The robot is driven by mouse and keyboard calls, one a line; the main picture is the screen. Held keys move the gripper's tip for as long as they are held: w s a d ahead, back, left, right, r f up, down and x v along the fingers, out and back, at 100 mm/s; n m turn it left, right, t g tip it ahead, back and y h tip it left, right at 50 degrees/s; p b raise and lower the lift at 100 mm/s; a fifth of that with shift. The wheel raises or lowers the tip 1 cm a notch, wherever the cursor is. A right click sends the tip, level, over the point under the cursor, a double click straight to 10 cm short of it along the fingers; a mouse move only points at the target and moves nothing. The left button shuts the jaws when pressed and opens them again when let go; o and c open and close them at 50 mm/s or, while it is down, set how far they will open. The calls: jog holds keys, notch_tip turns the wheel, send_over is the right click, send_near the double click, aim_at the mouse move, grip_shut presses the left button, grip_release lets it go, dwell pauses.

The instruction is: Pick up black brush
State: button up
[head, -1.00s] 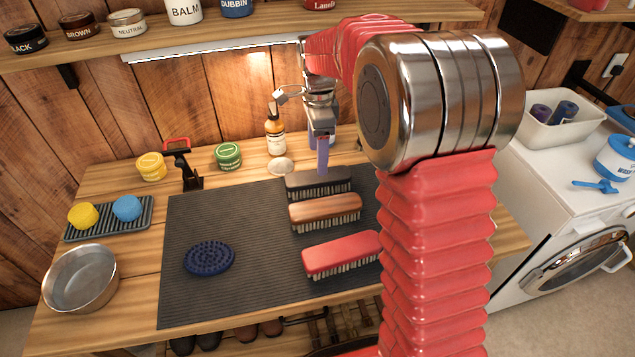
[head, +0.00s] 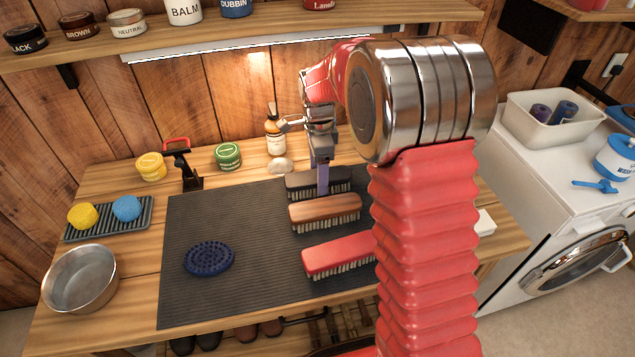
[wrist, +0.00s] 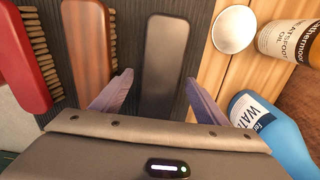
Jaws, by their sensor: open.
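The black brush (head: 306,184) lies on the dark ribbed mat, behind the brown brush, in the head view. In the wrist view the black brush (wrist: 162,62) runs lengthwise between the two fingers of my gripper (wrist: 160,90). My gripper (head: 323,180) is open and over the brush in the head view, with one finger in front of its back. The fingers stand apart on either side of the brush. I cannot tell how far down they reach along its sides.
The brown brush (head: 325,213) lies just in front of the black one, with the red brush (head: 338,254) nearer. An amber bottle (head: 275,138) and a white dish (head: 280,166) stand behind. A blue bottle (wrist: 270,128) is close by my gripper. The mat's left half (head: 200,220) is mostly clear.

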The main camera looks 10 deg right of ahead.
jog(key=shift+f, duration=0.95)
jog(key=shift+c, duration=0.3)
jog(key=c, duration=1.2)
